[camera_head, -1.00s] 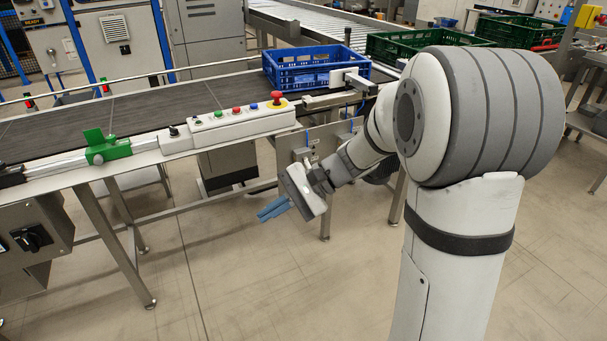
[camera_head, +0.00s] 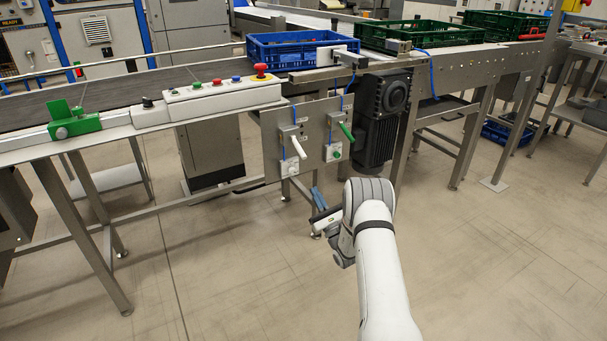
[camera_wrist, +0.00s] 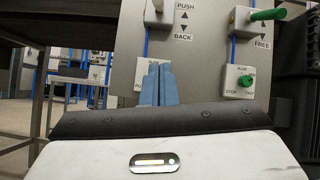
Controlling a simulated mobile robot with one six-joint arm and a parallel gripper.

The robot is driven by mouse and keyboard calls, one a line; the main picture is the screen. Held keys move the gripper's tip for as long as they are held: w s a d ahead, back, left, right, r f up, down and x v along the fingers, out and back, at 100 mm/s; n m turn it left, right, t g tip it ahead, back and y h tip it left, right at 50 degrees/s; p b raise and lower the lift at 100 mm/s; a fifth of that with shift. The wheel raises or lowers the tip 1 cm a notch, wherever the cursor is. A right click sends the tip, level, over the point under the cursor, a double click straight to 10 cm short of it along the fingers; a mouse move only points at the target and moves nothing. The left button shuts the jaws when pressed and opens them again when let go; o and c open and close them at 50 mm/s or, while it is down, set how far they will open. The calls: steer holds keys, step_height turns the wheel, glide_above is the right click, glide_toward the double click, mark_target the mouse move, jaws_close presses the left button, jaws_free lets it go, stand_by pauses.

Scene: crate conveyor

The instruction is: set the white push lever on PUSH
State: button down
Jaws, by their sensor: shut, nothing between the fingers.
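The white push lever (camera_head: 299,148) is on the left of a grey upright panel (camera_head: 268,140) below the conveyor edge, its handle slanting down to the right. In the wrist view, my blue fingers (camera_wrist: 157,80) are together in front of the panel and partly hide a lower control.
A green lever (camera_head: 347,131) sits right of the white one, with a green knob (camera_wrist: 245,80) below it. A dark motor (camera_head: 383,110) is right of the panel. A blue crate (camera_head: 270,52) stands on the conveyor above. The floor in front is clear.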

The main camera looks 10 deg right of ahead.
steer(key=w+a+r+b, duration=0.2)
steer(key=w+r, duration=0.3)
steer(key=r, duration=0.4)
steer(key=shift+w+a+r, duration=0.2)
steer(key=shift+w+a, duration=0.05)
steer(key=shift+a, duration=0.2)
